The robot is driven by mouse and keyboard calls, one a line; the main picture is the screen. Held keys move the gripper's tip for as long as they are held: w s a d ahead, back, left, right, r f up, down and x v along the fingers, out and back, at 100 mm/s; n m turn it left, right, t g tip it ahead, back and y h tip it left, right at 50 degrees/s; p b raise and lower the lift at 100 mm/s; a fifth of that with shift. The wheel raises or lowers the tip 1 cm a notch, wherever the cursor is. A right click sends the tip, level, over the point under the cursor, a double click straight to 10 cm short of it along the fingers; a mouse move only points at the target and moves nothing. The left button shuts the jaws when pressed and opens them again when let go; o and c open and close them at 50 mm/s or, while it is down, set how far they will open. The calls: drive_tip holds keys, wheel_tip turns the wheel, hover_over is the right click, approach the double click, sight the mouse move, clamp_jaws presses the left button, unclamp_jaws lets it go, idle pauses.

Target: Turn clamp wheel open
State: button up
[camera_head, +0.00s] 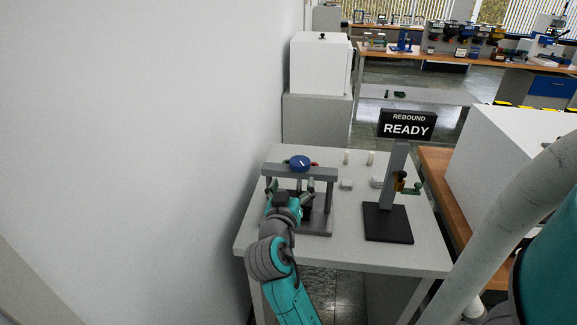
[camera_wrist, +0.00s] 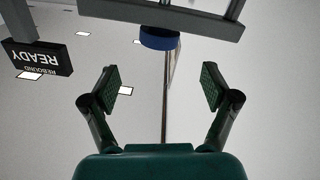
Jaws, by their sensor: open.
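The blue clamp wheel (camera_head: 300,163) sits on top of the grey press frame (camera_head: 328,178) on the light table. It bears a white mark, and a red and a green part show beside it. My gripper (camera_head: 291,188) is in front of the frame, just below its crossbar. In the wrist view, which is upside down, the blue wheel (camera_wrist: 160,38) is beyond my fingertips, against the grey crossbar (camera_wrist: 190,17). My gripper (camera_wrist: 160,88) is open there, with nothing between its two green pads. The lower inside of the press is partly hidden by my arm.
A stand with a black base (camera_head: 388,223) and a "REBOUND READY" sign (camera_head: 407,124) is to the right. Small white blocks (camera_head: 347,184) lie between. A plain wall (camera_head: 150,130) runs close along the left. The table front (camera_head: 345,256) is mostly clear.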

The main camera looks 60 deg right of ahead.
sight(298, 167)
drive_tip(key=w+d+m, duration=0.1)
drive_tip(key=d, duration=0.2)
drive_tip(key=w+d, duration=0.1)
drive_tip(key=d, duration=0.2)
drive_tip(key=w+d+m, duration=0.1)
drive_tip(key=d, duration=0.3)
drive_tip(key=shift+w+r+m, duration=0.1)
drive_tip(key=shift+w+m, duration=0.15)
drive_tip(key=shift+m, duration=0.05)
drive_tip(key=shift+a, duration=0.1)
drive_tip(key=c, duration=1.2)
